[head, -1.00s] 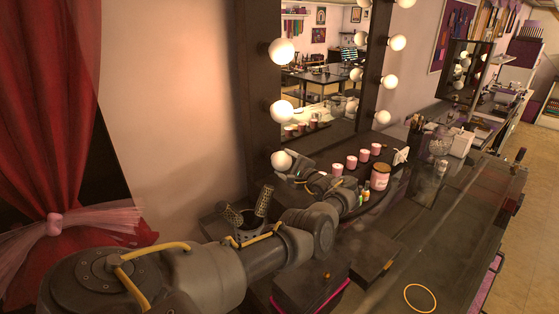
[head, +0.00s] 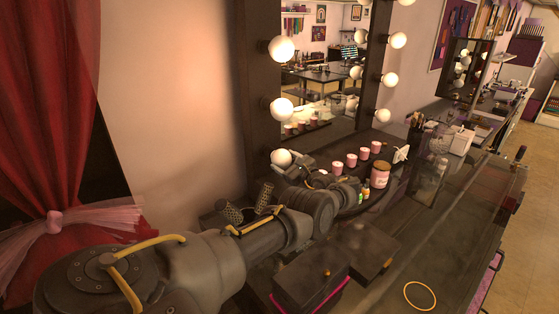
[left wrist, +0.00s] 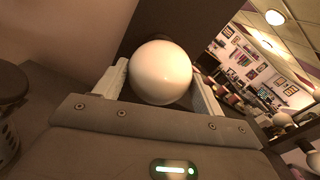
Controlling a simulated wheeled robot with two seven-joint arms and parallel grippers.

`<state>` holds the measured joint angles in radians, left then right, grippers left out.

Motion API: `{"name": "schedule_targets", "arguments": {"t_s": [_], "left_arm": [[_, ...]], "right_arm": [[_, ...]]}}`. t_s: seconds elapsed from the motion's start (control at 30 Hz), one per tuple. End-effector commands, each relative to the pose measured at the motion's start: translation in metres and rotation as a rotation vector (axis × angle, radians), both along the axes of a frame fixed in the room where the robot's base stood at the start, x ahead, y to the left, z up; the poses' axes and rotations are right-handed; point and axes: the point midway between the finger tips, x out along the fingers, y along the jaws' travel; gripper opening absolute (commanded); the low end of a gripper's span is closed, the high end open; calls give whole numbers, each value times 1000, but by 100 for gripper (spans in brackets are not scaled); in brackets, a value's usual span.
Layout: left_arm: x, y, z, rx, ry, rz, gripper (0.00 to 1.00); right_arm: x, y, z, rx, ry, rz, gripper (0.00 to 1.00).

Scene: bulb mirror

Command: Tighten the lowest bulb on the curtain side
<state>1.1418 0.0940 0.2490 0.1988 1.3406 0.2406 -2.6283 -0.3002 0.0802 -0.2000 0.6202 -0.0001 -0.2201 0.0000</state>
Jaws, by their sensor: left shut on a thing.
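The lowest bulb (head: 281,157) on the curtain side is a round white globe at the foot of the mirror's left frame post (head: 258,85). My left gripper (head: 285,166) is at this bulb, and its fingers are partly hidden by my own wrist in the head view. In the left wrist view the bulb (left wrist: 160,70) sits between the two pale fingers of the left gripper (left wrist: 160,88), one on each side, shut on it. My right gripper is not in view.
Pink candles (head: 351,160), a pink jar (head: 380,174) and small bottles (head: 364,190) stand close to the right of my left wrist. Dark boxes (head: 310,280) lie in front of the arm. The red curtain (head: 45,120) hangs at the left.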

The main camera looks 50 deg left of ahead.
Motion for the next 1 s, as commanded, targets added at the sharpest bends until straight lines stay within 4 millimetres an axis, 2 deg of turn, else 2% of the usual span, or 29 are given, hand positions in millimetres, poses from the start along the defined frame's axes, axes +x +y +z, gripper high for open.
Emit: {"name": "schedule_targets", "arguments": {"t_s": [0.13, 0.4, 0.7, 0.73, 0.77, 0.8, 1.0], "left_arm": [[0, 0, -1, 4, 60, -1, 48], [0, 0, -2, 33, 398, -1, 48], [0, -1, -1, 36, 439, -1, 48], [0, -1, -1, 36, 439, -1, 73], [0, 0, -1, 36, 439, -1, 77], [0, 0, -1, 36, 438, -1, 80], [0, 0, 0, 36, 437, 0, 80]], "right_arm": [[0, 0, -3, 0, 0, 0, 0], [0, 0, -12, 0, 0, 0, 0], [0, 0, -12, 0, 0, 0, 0], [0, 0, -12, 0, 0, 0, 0], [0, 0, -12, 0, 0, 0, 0], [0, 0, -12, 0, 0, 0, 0], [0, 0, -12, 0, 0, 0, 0]]}}
